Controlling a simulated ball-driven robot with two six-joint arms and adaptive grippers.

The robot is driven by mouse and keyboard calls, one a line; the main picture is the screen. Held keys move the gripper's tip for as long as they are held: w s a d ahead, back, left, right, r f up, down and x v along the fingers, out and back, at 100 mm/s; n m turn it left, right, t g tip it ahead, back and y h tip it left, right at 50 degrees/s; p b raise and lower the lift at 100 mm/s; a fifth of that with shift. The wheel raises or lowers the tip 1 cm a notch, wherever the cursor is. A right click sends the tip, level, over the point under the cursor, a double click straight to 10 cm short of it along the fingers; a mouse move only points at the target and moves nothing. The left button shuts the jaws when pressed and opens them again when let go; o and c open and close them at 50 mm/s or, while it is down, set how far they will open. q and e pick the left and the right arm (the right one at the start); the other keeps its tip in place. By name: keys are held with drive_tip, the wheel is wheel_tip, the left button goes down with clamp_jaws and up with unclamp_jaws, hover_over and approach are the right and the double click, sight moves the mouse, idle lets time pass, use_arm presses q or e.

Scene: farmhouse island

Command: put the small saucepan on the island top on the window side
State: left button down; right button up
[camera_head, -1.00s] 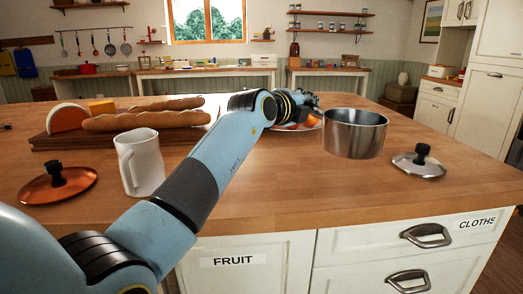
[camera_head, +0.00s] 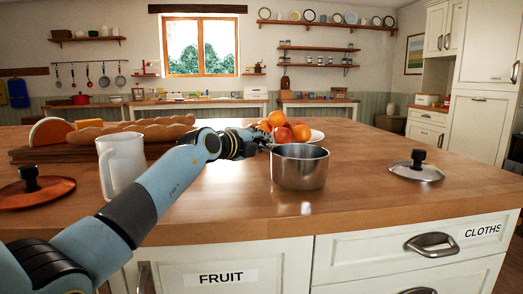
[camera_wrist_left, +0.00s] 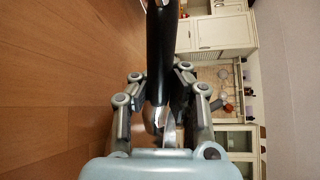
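The small saucepan (camera_head: 299,168) is a shiny steel pan, upright in the middle of the island top (camera_head: 235,205) in the head view. Whether its base touches the wood or hangs just above is hard to tell. My left gripper (camera_head: 256,143) is at the pan's left far side. In the left wrist view, the left gripper's fingers (camera_wrist_left: 161,88) close from both sides on a black handle (camera_wrist_left: 160,50), the saucepan's, with a metal part near the palm. The pan's body does not show there. My right gripper is out of view.
Fruit (camera_head: 283,128) on a white plate (camera_head: 316,136) sits just behind the pan. A white jug (camera_head: 121,163), copper lid (camera_head: 31,188) and bread on a board (camera_head: 28,156) are left. A steel lid (camera_head: 416,172) lies right. Bare wood lies between pan and steel lid.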

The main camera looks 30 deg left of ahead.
use_arm(q)
drive_tip(key=shift+f, duration=0.55)
drive_tip(key=shift+r, duration=0.1)
drive_tip(key=c, duration=2)
unclamp_jaws()
drive_tip(key=o, duration=0.5)
drive_tip(key=shift+s, duration=0.1)
drive_tip(key=s+p, duration=0.1)
drive_tip(key=s, duration=0.2)
drive_tip(key=s+a+r+p, duration=0.1)
drive_tip(key=s, duration=0.3)
drive_tip(key=s+p, duration=0.1)
drive_tip(key=s, duration=0.2)
drive_tip(key=shift+s+a+r+p, duration=0.25)
drive_tip(key=shift+s+r+p, duration=0.05)
drive_tip(key=shift+s, duration=0.55)
